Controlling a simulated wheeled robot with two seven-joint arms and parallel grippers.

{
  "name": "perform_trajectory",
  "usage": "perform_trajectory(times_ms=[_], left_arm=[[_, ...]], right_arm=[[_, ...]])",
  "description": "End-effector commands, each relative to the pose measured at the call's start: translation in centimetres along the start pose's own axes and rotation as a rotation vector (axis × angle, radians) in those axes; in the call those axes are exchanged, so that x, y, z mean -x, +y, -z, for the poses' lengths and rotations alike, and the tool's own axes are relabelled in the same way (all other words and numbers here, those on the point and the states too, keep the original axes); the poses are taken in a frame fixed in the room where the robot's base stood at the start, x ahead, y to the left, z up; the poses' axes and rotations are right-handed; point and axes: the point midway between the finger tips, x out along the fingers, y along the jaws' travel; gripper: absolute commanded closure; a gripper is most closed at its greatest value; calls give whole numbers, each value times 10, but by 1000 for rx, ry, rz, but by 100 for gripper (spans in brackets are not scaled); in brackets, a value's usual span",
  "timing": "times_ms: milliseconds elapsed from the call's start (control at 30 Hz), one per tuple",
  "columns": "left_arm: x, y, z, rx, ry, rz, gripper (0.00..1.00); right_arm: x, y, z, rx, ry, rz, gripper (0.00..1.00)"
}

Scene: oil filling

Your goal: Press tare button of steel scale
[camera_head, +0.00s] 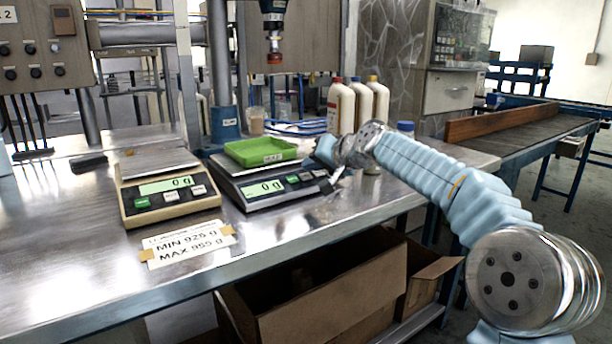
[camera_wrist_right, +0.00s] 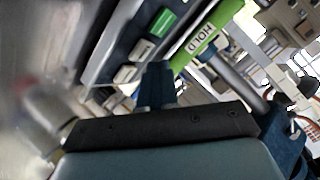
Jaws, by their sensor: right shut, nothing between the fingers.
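The dark-and-silver scale (camera_head: 262,194) stands on the steel bench and carries a green tray (camera_head: 262,150). Its display (camera_head: 265,189) reads 0 g, with a green button (camera_head: 292,180) and two white buttons beside it. The right wrist view shows the green button (camera_wrist_right: 161,20), the middle white button (camera_wrist_right: 141,48) and the end white button (camera_wrist_right: 125,75). My right gripper (camera_head: 332,178) is shut and empty at the scale's right front corner. Its blue fingertip (camera_wrist_right: 157,84) appears close beside the end white button; I cannot tell whether they touch. My left gripper is not in view.
A beige scale (camera_head: 169,205), also reading 0 g, stands to the left, with a MIN/MAX label (camera_head: 188,244) in front. White bottles (camera_head: 341,108) stand behind my right arm. A cardboard box (camera_head: 335,301) is below the bench. The bench's left front is clear.

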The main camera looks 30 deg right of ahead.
Motion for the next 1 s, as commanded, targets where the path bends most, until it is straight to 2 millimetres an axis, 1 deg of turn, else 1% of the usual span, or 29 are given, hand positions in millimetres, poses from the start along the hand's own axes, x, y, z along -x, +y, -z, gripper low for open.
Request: perform_trajectory(times_ms=[167,600,1000], left_arm=[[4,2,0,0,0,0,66],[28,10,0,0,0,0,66],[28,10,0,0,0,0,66]], right_arm=[[4,-4,4,0,1,0,100],[33,-25,26,0,2,1,100],[35,-26,26,0,1,0,100]])
